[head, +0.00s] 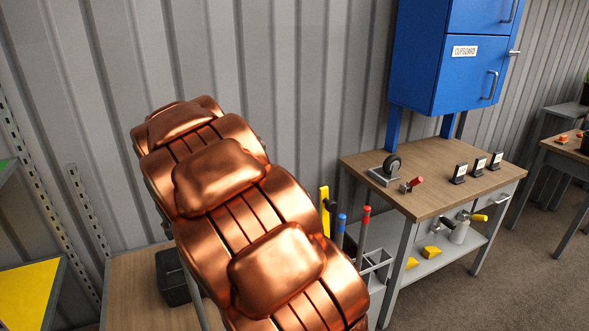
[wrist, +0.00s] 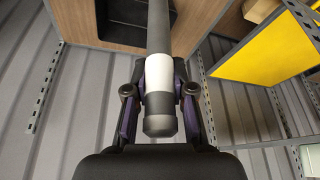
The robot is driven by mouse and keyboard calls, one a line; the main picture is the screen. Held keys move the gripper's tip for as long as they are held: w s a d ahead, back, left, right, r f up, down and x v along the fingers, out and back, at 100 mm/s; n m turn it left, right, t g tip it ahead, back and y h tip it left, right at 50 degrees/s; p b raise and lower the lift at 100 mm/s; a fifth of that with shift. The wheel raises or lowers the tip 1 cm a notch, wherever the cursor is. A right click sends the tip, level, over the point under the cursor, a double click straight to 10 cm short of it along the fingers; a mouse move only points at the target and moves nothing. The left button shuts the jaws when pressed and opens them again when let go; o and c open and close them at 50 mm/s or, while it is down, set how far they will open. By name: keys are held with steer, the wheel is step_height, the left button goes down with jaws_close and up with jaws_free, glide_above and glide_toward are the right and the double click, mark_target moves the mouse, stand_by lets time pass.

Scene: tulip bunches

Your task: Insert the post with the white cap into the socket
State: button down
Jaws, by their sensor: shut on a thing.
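In the wrist view, my gripper (wrist: 159,97) is shut on the post (wrist: 158,72), with one purple-padded finger on each side. The post is dark grey with a white band near the held end and a dark tip beyond it. Its other end runs off the top of the picture. A dark block (wrist: 122,14) sits on the wooden tabletop beside the post; it also shows in the head view (head: 174,283), partly behind my copper arm. I cannot tell whether it has the socket.
A wooden workbench (head: 428,175) with small parts stands farther right, under a blue cupboard (head: 465,60). A yellow panel (head: 30,290) is at left. A corrugated wall stands behind.

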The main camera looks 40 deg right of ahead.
steer(key=s+d+r+p, duration=0.1)
steer(key=s+d+r, duration=0.1)
steer(key=d, duration=0.8)
steer(key=s+d+r, duration=0.2)
steer(key=s+d, duration=0.2)
steer(key=d, duration=0.7)
steer(key=s+d+r+p, duration=0.1)
steer(key=s+d+r, duration=0.2)
steer(key=d, duration=0.8)
steer(key=shift+s+m+p, duration=0.3)
steer(key=shift+s+m, duration=0.1)
steer(key=shift+d+f+b, duration=0.1)
steer(key=shift+b, duration=0.4)
steer(key=shift+f+b, duration=1.5)
steer(key=shift+f, duration=0.9)
steer(key=shift+s+f+b, duration=0.1)
steer(key=shift+f+b, duration=1.95)
steer(key=shift+f, duration=0.6)
steer(key=c, duration=0.9)
jaws_free()
